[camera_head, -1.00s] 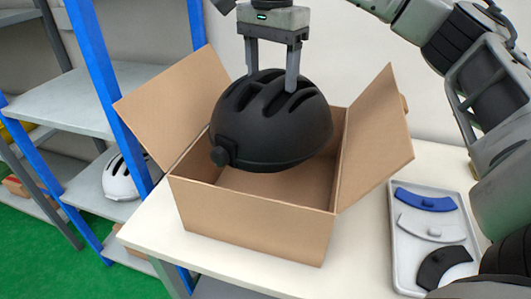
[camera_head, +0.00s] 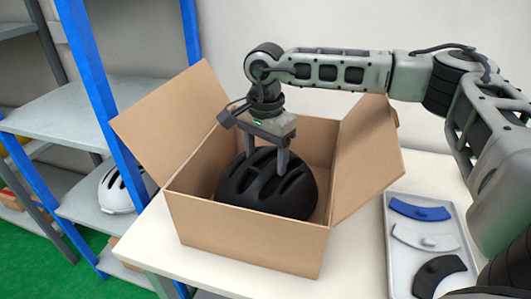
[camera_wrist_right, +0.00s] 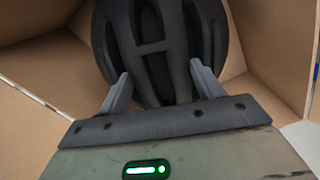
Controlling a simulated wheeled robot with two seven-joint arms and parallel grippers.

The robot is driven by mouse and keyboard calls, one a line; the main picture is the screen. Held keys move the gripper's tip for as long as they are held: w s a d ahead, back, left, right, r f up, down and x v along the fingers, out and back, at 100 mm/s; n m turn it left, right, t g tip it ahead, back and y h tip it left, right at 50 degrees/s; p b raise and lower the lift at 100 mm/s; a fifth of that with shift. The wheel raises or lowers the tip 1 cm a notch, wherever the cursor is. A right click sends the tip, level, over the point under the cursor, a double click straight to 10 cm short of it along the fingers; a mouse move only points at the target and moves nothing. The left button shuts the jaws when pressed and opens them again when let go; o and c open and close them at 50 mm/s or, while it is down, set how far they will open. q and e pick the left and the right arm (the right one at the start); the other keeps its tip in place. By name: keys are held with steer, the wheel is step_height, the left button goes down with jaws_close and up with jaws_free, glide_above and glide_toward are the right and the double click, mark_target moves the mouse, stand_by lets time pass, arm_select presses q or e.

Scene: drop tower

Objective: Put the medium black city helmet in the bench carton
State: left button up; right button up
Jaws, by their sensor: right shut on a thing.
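The black helmet (camera_head: 268,188) is inside the open bench carton (camera_head: 245,238), dome up, its lower edge hidden behind the front wall. My right gripper (camera_head: 267,162) reaches down into the carton from above and is shut on the helmet at its vents. In the right wrist view the two fingers (camera_wrist_right: 160,88) sit against the ribs of the helmet (camera_wrist_right: 165,40). I cannot tell whether the helmet touches the carton floor. My left gripper is not in view.
The carton's side flaps stand open on the bench (camera_head: 160,245). A grey tray (camera_head: 395,270) with blue, white and black curved pieces lies right of it. A blue-posted shelf (camera_head: 65,105) at left holds a white helmet (camera_head: 115,190).

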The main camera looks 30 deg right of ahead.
steer(key=shift+f+b, duration=0.45)
steer(key=shift+f, duration=0.15)
steer(key=o, duration=1.5)
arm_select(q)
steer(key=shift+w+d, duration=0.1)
arm_select(e)
steer(key=shift+o, duration=0.2)
steer(key=shift+r, duration=0.35)
step_height(320, 180, up, 13)
steer(key=shift+f, duration=0.2)
